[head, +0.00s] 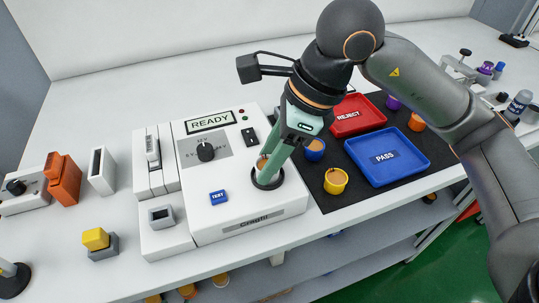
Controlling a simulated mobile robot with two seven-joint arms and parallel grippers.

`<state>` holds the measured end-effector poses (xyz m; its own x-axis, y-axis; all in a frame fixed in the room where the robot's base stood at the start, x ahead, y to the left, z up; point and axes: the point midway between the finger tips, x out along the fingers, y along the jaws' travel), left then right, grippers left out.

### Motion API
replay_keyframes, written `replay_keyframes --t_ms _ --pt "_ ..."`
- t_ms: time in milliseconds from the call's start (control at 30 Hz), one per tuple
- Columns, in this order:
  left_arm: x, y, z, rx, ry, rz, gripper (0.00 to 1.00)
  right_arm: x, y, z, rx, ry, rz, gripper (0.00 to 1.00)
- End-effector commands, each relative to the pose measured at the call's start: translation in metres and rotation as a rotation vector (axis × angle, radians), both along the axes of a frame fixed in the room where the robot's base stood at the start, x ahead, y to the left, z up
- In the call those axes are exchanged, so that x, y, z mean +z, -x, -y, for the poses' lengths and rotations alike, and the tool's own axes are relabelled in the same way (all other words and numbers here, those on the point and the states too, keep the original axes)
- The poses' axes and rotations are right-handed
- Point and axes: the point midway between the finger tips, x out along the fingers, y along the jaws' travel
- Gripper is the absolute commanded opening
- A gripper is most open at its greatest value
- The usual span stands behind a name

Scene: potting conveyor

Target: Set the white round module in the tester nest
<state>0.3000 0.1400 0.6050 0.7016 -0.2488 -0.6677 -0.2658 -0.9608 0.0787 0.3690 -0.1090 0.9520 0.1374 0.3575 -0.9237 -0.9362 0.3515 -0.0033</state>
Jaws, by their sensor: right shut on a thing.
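The white round module (262,164) shows a brownish top and a little of its pale side. It is at the black ring of the tester nest (268,184), on the front right of the white tester (215,165). My right gripper (270,168) points down over the nest and is shut on the module. The green fingers hide part of the module, so I cannot tell whether it rests fully in the nest or is slightly above it. My left gripper is not in view.
A yellow module (335,181) and a blue module (315,149) stand on the dark mat right of the tester. A red REJECT tray (372,126) and a blue PASS tray (417,172) lie beyond. The tester has a knob (206,152) and a blue TEST button (218,197).

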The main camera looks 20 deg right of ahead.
Motion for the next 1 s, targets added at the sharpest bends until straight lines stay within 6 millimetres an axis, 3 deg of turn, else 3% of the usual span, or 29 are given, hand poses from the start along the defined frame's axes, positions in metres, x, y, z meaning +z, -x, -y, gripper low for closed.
replay_keyframes --t_ms 200,233,467,767,867,1000 --pt "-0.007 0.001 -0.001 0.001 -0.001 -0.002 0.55 -0.005 0.0 0.0 0.0 0.0 0.0 0.0" --pt "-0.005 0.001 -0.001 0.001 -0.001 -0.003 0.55 -0.003 0.0 0.0 0.0 0.0 -0.001 0.5" --pt "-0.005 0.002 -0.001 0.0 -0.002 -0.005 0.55 -0.003 0.0 0.0 0.0 0.0 -0.001 0.76" --pt "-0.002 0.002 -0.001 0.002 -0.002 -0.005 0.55 -0.001 0.0 0.0 0.001 0.0 -0.001 0.76" --pt "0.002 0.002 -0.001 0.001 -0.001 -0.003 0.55 0.006 0.0 0.001 0.0 -0.001 0.001 0.76" --pt "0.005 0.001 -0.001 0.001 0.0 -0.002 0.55 0.031 0.004 0.011 -0.001 -0.001 0.005 0.76"
